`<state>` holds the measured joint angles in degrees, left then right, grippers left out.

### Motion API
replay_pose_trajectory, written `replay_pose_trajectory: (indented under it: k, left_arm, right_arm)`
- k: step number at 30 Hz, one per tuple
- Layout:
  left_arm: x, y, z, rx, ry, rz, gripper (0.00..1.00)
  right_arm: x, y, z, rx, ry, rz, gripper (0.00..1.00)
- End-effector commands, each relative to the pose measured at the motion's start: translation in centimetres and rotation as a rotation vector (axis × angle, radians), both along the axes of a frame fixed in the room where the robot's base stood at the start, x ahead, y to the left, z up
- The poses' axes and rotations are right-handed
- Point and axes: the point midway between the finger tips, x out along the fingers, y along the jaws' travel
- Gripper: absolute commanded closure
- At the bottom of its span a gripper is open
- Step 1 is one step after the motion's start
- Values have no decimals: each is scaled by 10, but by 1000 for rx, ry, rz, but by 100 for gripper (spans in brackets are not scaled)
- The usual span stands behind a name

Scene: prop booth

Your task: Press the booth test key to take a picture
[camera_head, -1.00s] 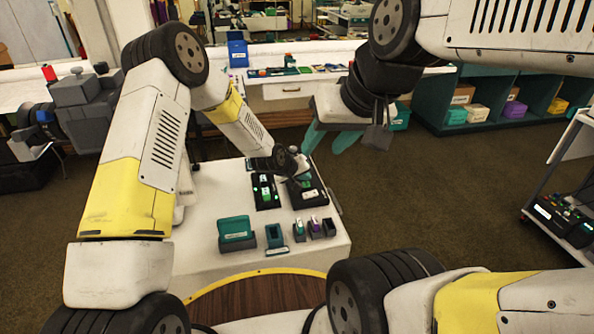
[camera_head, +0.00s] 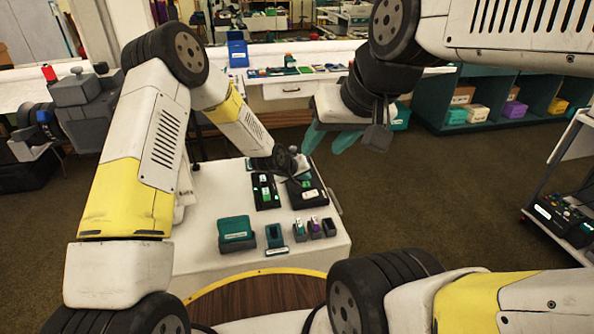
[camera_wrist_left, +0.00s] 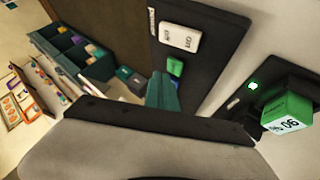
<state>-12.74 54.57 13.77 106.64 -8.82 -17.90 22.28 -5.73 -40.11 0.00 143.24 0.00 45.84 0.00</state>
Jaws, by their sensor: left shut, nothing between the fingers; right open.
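Two black panels stand on the white table in the head view, a left one (camera_head: 265,193) and a right one (camera_head: 309,197). My left gripper (camera_head: 297,178) is shut and empty, low over the panels. In the left wrist view, its teal fingertips (camera_wrist_left: 163,90) show beside a black panel with a white key (camera_wrist_left: 180,39) and small green (camera_wrist_left: 175,66) and blue (camera_wrist_left: 172,82) keys. Contact cannot be told. A green block (camera_wrist_left: 287,110) with a printed number sits beside a lit green lamp (camera_wrist_left: 253,86). I cannot read which key is the test key. My right gripper (camera_head: 330,139) is open and empty, raised beyond the table.
A teal box (camera_head: 237,237), a dark teal holder (camera_head: 274,236) and several small blocks (camera_head: 314,227) stand along the near part of the table. A camera-like grey device (camera_head: 85,115) stands at left. A cart (camera_head: 562,220) is at right.

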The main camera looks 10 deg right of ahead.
Motion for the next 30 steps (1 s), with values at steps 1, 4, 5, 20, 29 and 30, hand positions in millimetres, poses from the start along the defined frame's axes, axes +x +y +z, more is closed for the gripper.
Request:
replay_pose_trajectory:
  k: [1,4,5,20,29,30]
  left_arm:
    - [0,0,0,0,0,0,100]
    - [0,0,0,0,0,0,100]
    - [0,0,0,0,0,0,100]
    - [0,0,0,0,0,0,100]
    - [0,0,-6,0,1,0,100]
    - [0,0,-7,0,1,-1,100]
  right_arm:
    - [0,0,0,0,0,0,57]
    - [0,0,0,0,0,0,57]
    - [0,0,0,0,0,0,57]
    - [0,0,0,0,0,0,57]
    - [0,0,0,0,0,0,57]
    - [0,0,0,0,0,0,57]
